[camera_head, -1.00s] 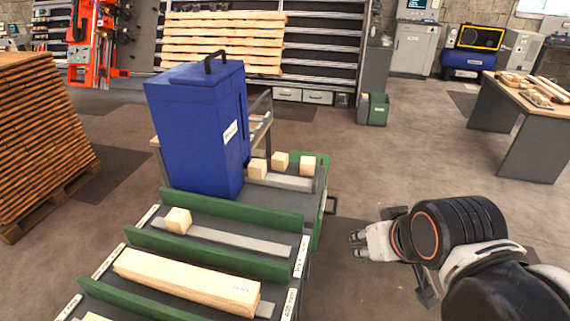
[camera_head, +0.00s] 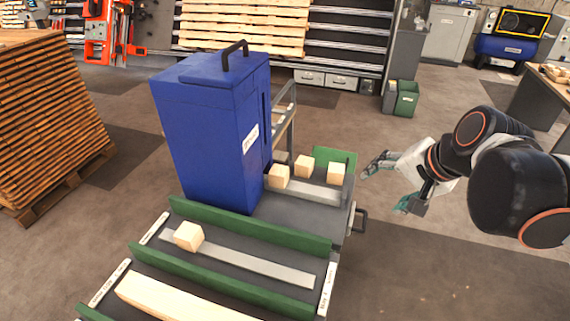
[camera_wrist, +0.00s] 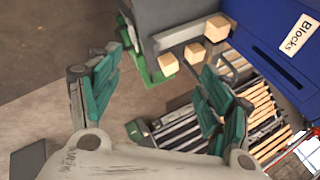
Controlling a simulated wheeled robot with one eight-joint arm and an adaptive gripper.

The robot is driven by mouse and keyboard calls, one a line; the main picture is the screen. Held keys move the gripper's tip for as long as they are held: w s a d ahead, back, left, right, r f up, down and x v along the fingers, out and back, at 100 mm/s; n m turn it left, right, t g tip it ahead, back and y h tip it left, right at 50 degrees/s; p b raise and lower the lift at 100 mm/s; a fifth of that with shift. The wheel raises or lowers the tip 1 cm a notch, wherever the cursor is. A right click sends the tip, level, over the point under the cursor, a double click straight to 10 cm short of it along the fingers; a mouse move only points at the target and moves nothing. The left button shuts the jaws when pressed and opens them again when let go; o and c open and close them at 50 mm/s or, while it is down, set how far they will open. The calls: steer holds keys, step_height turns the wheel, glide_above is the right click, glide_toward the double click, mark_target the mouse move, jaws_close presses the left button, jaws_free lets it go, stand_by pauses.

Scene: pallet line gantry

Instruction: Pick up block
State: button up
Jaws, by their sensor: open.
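Several pale wooden blocks are in the green-sided trays of the cart. In the head view one block (camera_head: 188,236) sits alone in the middle lane. Three more stand near the far end beside the blue bin: a left block (camera_head: 278,176), a middle block (camera_head: 305,165) and a right block (camera_head: 336,173). The wrist view shows three blocks, the lowest one (camera_wrist: 168,64) nearest the picture's middle. My gripper (camera_head: 388,184) is open and empty, in the air to the right of the cart's far end. Its green-padded fingers are spread wide in the wrist view (camera_wrist: 158,100).
The tall blue bin (camera_head: 212,140) labelled Blocks stands on the cart behind the middle lane. Green dividers (camera_head: 240,226) separate the lanes, and a long timber (camera_head: 180,298) lies in the near lane. Floor to the cart's right is clear.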

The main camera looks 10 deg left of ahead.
steer(key=w+a+f+m+g+y, duration=0.1)
steer(key=w+a+f+m+y, duration=0.15)
steer(key=w+a+m, duration=0.4)
steer(key=w+a+f+m+g+y, duration=0.1)
steer(key=w+a+f+y, duration=0.15)
steer(key=w, duration=0.65)
steer(key=m+g+y+p, duration=0.2)
steer(key=m+y, duration=0.3)
steer(key=m, duration=0.1)
glide_toward(287, 177)
steer(key=shift+s+d+r+n, duration=0.1)
steer(key=shift+d+r+n, duration=0.15)
steer(key=shift+d+r, duration=0.25)
steer(key=shift+a+f, duration=0.25)
steer(key=b+x, duration=0.2)
steer(key=x, duration=0.5)
steer(key=shift+a+f, duration=0.25)
steer(key=shift+a, duration=0.05)
steer(key=shift+w+b+x, duration=0.1)
steer(key=shift+b+x, duration=0.6)
steer(key=shift+x, duration=0.8)
steer(key=shift+w+b+x, duration=0.15)
steer(key=shift+b+x, duration=0.55)
steer(key=shift+x, duration=0.85)
steer(key=shift+r, duration=0.25)
steer(key=c, duration=1.2)
